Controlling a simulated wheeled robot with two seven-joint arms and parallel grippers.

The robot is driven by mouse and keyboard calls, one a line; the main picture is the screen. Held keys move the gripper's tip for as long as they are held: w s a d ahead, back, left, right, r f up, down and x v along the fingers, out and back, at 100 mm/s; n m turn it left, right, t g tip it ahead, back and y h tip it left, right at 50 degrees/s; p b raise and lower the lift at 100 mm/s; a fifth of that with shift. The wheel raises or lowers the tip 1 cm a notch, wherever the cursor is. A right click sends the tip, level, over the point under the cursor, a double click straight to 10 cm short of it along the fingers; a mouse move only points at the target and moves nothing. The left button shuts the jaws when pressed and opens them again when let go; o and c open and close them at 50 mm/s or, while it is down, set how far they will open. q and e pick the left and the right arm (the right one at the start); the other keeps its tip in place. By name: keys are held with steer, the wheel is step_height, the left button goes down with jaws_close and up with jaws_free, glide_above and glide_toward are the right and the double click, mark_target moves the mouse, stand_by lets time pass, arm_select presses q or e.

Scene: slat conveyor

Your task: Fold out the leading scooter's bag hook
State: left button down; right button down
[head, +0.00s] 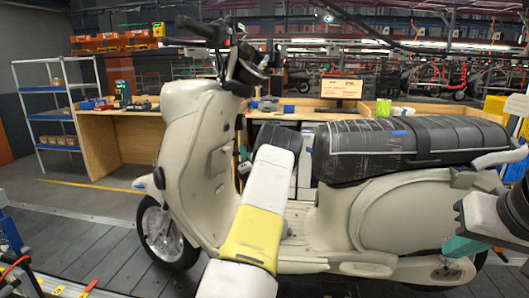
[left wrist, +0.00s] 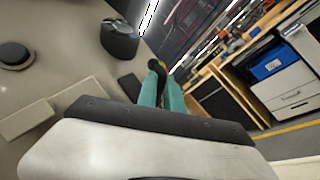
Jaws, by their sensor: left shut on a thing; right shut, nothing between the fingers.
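The leading scooter (head: 190,130) is cream and stands on the slat conveyor, its front to the left. My left arm crosses in front of it, toward the inner side of the leg shield; its fingers are not clear in the head view. In the left wrist view, the teal fingers of my left gripper (left wrist: 160,85) are shut on a small dark piece with yellow on it, seemingly the bag hook (left wrist: 156,66). The fingers hide part of it, and I cannot tell its fold angle. My right gripper (head: 464,246) is shut and empty beside the scooter's rear.
A wrapped dark seat (head: 400,148) tops the scooter's rear. Wooden workbenches (head: 115,135) and a blue-and-white shelf rack (head: 60,115) stand behind. Dark conveyor slats (head: 90,250) are bare at the front left. The handlebar (head: 215,35) rises above the leg shield.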

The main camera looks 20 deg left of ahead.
arm_select(q)
steer(key=m+t+h, duration=0.2)
steer(key=m, duration=0.2)
steer(key=f+m+t+h, duration=0.1)
steer(key=m+t, duration=0.1)
steer(key=m, duration=0.1)
steer(key=shift+d+f+m+h, duration=0.1)
steer(key=shift+f+m+h, duration=0.05)
steer(key=shift+m+h, duration=0.25)
steer(key=shift+m, duration=0.3)
steer(key=c, duration=1.8)
jaws_free()
steer(key=shift+o, duration=0.2)
steer(key=v, duration=0.8)
steer(key=shift+w+f, duration=0.1)
